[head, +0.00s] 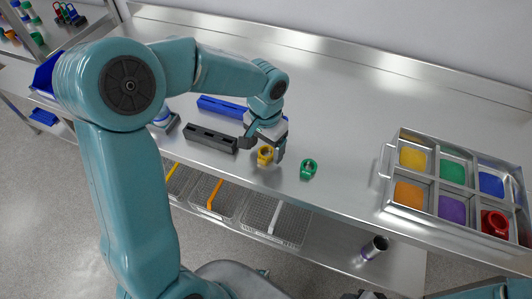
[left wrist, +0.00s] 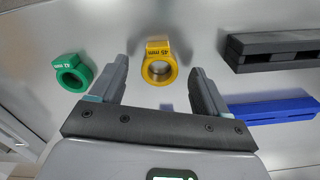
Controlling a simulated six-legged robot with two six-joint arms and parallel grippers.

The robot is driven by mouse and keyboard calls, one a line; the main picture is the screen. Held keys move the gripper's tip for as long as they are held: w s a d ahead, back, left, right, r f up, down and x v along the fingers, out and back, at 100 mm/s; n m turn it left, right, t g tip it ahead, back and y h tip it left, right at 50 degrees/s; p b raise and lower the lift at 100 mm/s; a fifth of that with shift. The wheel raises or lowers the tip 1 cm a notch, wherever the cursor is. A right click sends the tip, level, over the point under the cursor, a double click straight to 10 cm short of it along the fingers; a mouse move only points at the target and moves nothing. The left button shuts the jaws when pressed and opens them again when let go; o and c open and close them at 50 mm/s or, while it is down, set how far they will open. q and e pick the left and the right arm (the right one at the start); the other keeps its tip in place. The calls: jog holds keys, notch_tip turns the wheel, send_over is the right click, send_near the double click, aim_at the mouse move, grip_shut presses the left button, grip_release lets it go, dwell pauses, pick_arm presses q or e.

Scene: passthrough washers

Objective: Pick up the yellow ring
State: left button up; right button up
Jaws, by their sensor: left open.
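The yellow ring (head: 265,155) lies on the metal bench near its front edge. In the left wrist view the yellow ring (left wrist: 158,66) has a tab marked 45 mm and sits ahead of the fingertips, roughly midway between them. My left gripper (head: 266,150) is open around or just above the ring in the head view; its fingers (left wrist: 158,72) show apart and empty in the left wrist view. I cannot tell the exact height over the ring.
A green ring (head: 308,168) marked 42 mm lies to the right. A black slotted block (head: 211,138) and a blue block (head: 222,107) lie left. A metal tray (head: 386,160) with coloured compartments stands at right, a red ring (head: 494,223) in one. The bench behind is clear.

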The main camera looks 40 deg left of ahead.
pick_arm(q)
jog(key=shift+f, duration=0.75)
jog(key=c, duration=1.1)
